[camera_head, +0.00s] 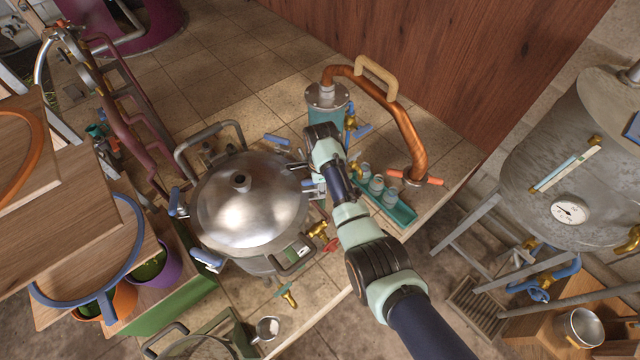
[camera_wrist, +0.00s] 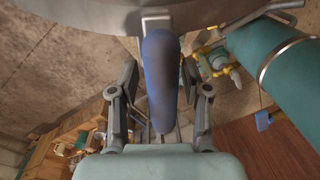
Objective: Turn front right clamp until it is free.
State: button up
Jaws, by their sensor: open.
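The still pot (camera_head: 250,205) has a domed metal lid, with blue-handled clamps spaced around its rim. My gripper (camera_head: 312,187) is at the right side of the rim, by the clamp that I take to be the front right one; my arm partly hides it in the head view. In the wrist view that clamp's blue handle (camera_wrist: 160,70) stands between the two fingers of my gripper (camera_wrist: 163,95), with visible gaps on both sides. The jaws are open. The handle's upper end meets the metal bracket at the lid rim (camera_wrist: 85,10).
Other clamps show at the left (camera_head: 176,203), front left (camera_head: 207,258) and back (camera_head: 277,140) of the rim. A teal condenser (camera_head: 327,112) with a copper pipe (camera_head: 412,140) stands behind. A teal tray (camera_head: 402,214) with small jars lies right of my wrist.

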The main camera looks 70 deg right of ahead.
grip_shut()
jog(key=shift+n, duration=0.3)
jog(key=n+p, duration=0.1)
jog(key=n, duration=0.2)
jog(key=shift+w+d+n, duration=0.1)
jog(key=shift+d+n, duration=0.05)
jog(key=shift+n, duration=0.15)
jog(key=n, duration=0.5)
jog(key=shift+w+d, duration=0.1)
jog(key=shift+w, duration=0.15)
jog(key=n, duration=0.5)
jog(key=shift+w+y, duration=0.2)
jog(key=shift+y, duration=0.2)
jog(key=n+b, duration=0.1)
jog(key=n, duration=0.3)
jog(key=shift+w, duration=0.15)
jog(key=shift+n, duration=0.3)
